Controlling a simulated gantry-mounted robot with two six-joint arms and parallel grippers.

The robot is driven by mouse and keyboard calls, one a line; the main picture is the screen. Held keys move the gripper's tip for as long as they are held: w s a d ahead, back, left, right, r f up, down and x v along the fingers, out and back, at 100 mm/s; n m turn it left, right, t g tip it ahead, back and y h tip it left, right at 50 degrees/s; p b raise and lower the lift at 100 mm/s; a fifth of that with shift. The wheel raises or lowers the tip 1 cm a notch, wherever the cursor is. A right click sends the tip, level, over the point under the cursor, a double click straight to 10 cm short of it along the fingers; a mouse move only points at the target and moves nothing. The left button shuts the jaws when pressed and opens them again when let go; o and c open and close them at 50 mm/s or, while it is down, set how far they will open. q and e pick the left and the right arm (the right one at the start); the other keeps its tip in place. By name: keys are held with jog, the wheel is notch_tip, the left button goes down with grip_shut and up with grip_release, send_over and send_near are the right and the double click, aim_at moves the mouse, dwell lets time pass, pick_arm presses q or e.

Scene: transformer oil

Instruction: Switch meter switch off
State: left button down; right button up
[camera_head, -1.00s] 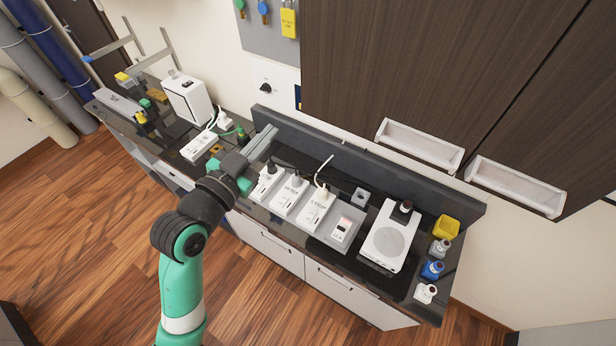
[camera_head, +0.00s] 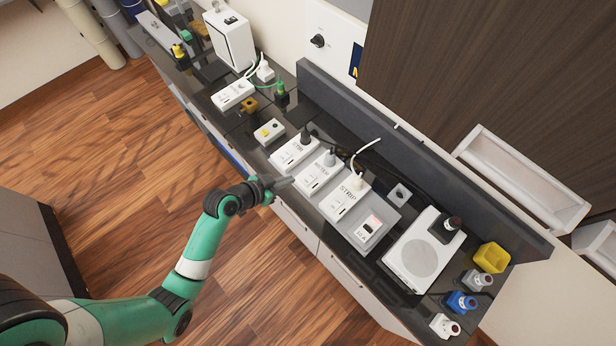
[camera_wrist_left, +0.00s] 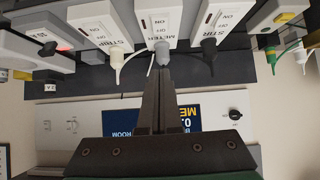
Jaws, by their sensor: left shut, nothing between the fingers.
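The white meter switch box (camera_head: 313,178) lies on the dark counter between the STIR box (camera_head: 290,157) and the STRIP box (camera_head: 340,201). A plug and cable sit at its back end. In the left wrist view the METER box (camera_wrist_left: 170,22) shows upside down with ON and OFF marks; I cannot tell which way its switch is set. My left gripper (camera_head: 287,182) is shut and empty, at the front of the METER and STIR boxes. In the wrist view its fingers (camera_wrist_left: 158,75) appear together below the METER box's plug. My right gripper is not in view.
A small box with buttons (camera_head: 268,132) sits left. A dark backsplash (camera_head: 420,150) runs behind. Floor in front is open.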

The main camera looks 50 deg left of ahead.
pick_arm(q)
jog(key=b+x, duration=0.5)
jog(key=x, duration=0.1)
send_over(308, 182)
notch_tip(308, 182, down, 3)
jog(key=shift+s+a+b, duration=0.1)
jog(key=shift+a+b, duration=0.05)
jog(key=shift+b, duration=0.2)
notch_tip(308, 182, down, 3)
jog(key=shift+r+b, duration=0.2)
jog(key=shift+b, duration=0.1)
jog(key=shift+f, duration=0.4)
